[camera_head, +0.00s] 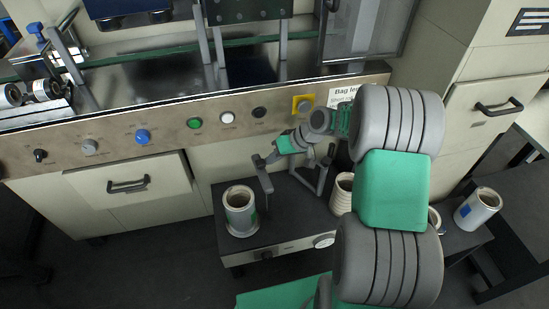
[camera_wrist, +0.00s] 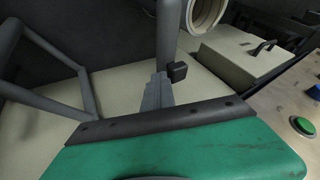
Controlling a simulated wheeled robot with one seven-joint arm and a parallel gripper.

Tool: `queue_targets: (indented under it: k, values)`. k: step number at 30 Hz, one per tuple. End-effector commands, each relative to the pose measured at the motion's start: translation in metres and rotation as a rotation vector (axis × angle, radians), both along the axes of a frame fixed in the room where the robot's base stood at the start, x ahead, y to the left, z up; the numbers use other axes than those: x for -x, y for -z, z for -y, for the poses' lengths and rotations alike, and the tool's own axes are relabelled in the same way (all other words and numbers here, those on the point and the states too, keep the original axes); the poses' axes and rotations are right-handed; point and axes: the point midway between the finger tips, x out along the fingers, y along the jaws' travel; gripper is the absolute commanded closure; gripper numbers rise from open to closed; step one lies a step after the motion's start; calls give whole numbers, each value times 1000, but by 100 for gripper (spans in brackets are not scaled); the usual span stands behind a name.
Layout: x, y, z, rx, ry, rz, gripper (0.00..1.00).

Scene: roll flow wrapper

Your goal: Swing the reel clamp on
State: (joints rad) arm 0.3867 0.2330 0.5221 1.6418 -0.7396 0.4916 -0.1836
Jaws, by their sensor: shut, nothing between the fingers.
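My gripper (camera_wrist: 160,78) is shut and empty in the wrist view, its grey fingers pressed together. Its tips are right beside a grey post (camera_wrist: 169,35) and a small black block (camera_wrist: 177,71) at that post; I cannot tell whether they touch. The block may be part of the reel clamp, but I cannot tell for sure. In the head view my gripper (camera_head: 270,157) is small, near the top of a dark upright arm (camera_head: 265,183) on the low dark stand (camera_head: 285,223). A grey angled frame (camera_head: 322,172) stands to the right, partly hidden by my arm.
A white roll (camera_head: 240,213) stands on the stand's left; another roll (camera_head: 341,192) is partly behind my arm. The control panel (camera_head: 170,125) with buttons and a drawer (camera_head: 128,186) lie behind and left. Floor at front left is clear.

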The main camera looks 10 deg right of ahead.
Motion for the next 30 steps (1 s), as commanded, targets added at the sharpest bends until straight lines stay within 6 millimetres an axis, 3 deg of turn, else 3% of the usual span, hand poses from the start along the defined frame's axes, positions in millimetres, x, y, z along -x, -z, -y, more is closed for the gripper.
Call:
queue_targets:
  k: [6, 14, 18, 26, 30]
  values:
    - [-4, -2, -17, -1, -191, 0, 100]
    - [-3, -3, -36, 0, -180, -1, 100]
    - [-3, -1, -46, -1, -315, -2, 100]
    - [4, -2, -65, 0, -310, -1, 100]
    - [8, -1, -74, 0, -430, 0, 100]
